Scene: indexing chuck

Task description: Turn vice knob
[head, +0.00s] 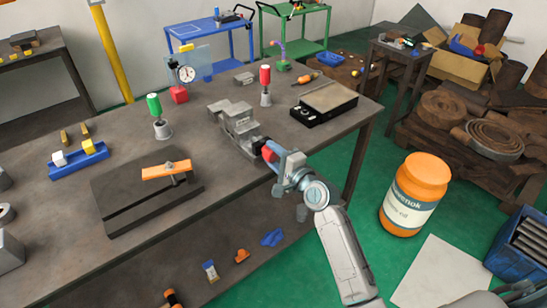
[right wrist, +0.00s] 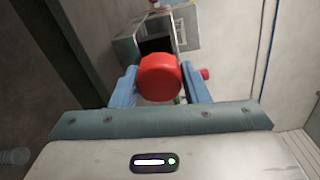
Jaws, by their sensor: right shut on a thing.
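The grey metal vice (head: 239,125) stands on the workbench near its front right edge in the head view. Its red knob (head: 269,153) faces the front edge, partly hidden by my right gripper (head: 271,159). In the right wrist view the red knob (right wrist: 160,77) sits between the two blue fingers of my right gripper (right wrist: 160,87), with the grey vice body (right wrist: 182,30) behind it. My right gripper is shut on the knob. My left gripper is not in the head view.
A dark plate (head: 120,205) with an orange bar lies to the left. An orange barrel (head: 413,195) stands on the green floor to the right.

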